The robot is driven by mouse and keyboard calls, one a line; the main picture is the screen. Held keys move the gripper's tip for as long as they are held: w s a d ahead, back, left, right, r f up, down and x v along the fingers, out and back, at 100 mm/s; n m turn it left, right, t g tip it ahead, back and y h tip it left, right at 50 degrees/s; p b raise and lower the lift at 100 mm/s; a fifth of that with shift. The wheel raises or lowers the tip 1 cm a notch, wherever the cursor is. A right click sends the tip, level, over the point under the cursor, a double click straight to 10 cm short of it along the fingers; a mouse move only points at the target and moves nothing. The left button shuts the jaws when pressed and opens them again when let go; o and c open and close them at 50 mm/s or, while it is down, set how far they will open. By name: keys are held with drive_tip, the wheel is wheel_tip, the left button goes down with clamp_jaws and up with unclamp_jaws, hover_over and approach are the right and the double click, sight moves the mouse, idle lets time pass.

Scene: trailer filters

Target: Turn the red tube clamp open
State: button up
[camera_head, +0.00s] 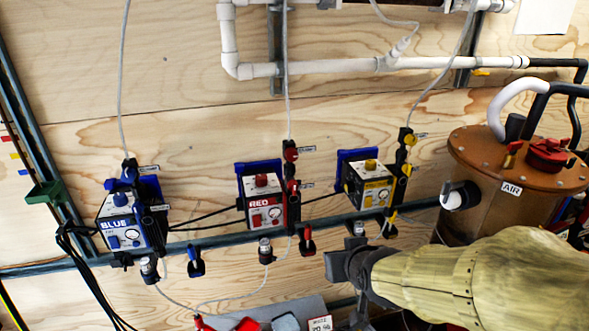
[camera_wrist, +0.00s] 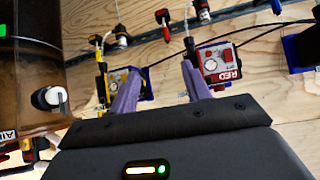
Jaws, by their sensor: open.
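The red tube clamp (camera_head: 307,241), a small red and black piece, hangs below and right of the box marked RED (camera_head: 265,200). In the wrist view, which is turned over, the red clamp (camera_wrist: 163,20) shows near the top, with the RED box (camera_wrist: 213,64) lower and to its right. My gripper (camera_wrist: 160,72) is open, with two purple fingers spread and nothing seen between them. The clamp lies beyond the fingertips in that view, apart from them. In the head view my gripper's dark body is right of and below the clamp; its fingers are hard to make out.
A blue box (camera_head: 125,222) and a yellow-marked box (camera_head: 368,185) flank the RED box on the plywood wall. A dark pipe (camera_head: 225,240) runs below them. A copper-brown AIR tank (camera_head: 470,190) stands at right. Thin tubes hang nearby.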

drive_tip(key=a+r+t+y+b, duration=0.1)
drive_tip(key=a+r+t, duration=0.2)
drive_tip(key=r, duration=0.3)
drive_tip(key=a+r+n+t+y+b, duration=0.1)
drive_tip(key=a+r+t+y+b, duration=0.1)
drive_tip(key=r+t, duration=0.2)
wheel_tip(320, 180, up, 3)
drive_tip(key=shift+w+a+f+t, duration=0.15)
drive_tip(key=shift+a+t, duration=0.25)
drive_tip(key=shift+w, duration=0.3)
drive_tip(key=p, duration=1)
approach(293, 156)
drive_tip(key=p+x, duration=0.1)
drive_tip(key=x, duration=0.7)
drive_tip(key=shift+w+a, duration=0.1)
drive_tip(key=shift+w, duration=0.1)
